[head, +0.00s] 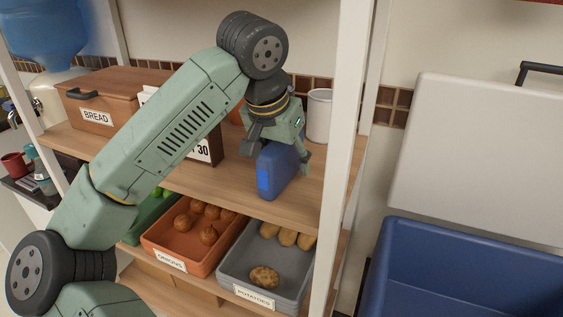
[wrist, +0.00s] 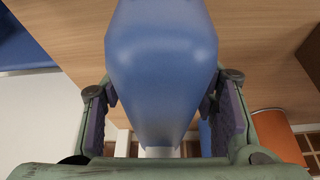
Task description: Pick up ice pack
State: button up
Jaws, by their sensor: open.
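The ice pack is a blue upright block (head: 279,170) standing on the upper wooden shelf in the head view, near the shelf's right post. My gripper (head: 276,150) is over it from above, with its fingers on either side. In the wrist view the blue ice pack (wrist: 161,70) fills the middle. It lies between the two open fingers of my gripper (wrist: 161,112), with a small gap beside each finger pad. The far side of the ice pack is hidden.
On the shelf (head: 225,182) are a wooden bread box (head: 110,100), a sign marked 30 (head: 205,150) and a white canister (head: 319,116). Below are onion (head: 160,240) and potato bins (head: 230,268). A white post (head: 346,120) is close on the right, then a blue open cooler (head: 470,240).

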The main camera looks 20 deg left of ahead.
jog(key=shift+c, duration=0.2)
grip_shut()
dwell(0.5)
